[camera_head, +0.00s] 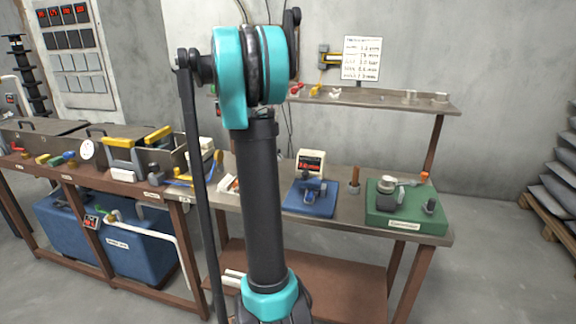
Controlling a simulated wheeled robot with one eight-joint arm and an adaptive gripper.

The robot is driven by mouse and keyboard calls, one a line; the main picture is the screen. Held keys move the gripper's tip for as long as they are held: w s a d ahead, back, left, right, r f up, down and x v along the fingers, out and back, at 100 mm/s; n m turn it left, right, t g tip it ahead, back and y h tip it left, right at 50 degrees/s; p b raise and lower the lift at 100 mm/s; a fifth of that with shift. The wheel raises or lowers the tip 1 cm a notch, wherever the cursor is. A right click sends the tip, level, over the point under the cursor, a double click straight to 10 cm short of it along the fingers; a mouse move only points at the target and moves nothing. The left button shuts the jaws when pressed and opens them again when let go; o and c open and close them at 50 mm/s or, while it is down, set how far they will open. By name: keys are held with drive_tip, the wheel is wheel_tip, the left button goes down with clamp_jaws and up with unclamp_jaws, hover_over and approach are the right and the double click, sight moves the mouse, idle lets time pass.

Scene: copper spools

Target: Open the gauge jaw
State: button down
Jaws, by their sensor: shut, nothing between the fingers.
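A blue base plate (298,209) lies on the bench (345,215), just right of my arm. A small dark and blue metal device (310,188) sits on it; it may be the gauge, but its jaw is too small to tell open from shut. A white box with a red display (311,158) stands right behind it. My arm's large teal and black links rise through the middle of the view and hide part of the bench. My gripper does not show in this view.
A green block (405,220) with metal parts stands at the bench's right end. A brown upright rod (354,181) stands between it and the blue plate. A raised shelf (375,99) spans the back.

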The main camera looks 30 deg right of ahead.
sight(311, 179)
drive_tip(key=x, duration=0.9)
drive_tip(key=shift+s+d, duration=0.2)
drive_tip(key=shift+s, duration=0.15)
drive_tip(key=shift+s+d+r, duration=0.2)
drive_tip(key=shift+s+r, duration=0.9)
drive_tip(key=shift+r, duration=0.15)
drive_tip(key=shift+d+r+t, duration=0.15)
drive_tip(key=shift+r+t, duration=0.1)
drive_tip(key=shift+t, duration=0.05)
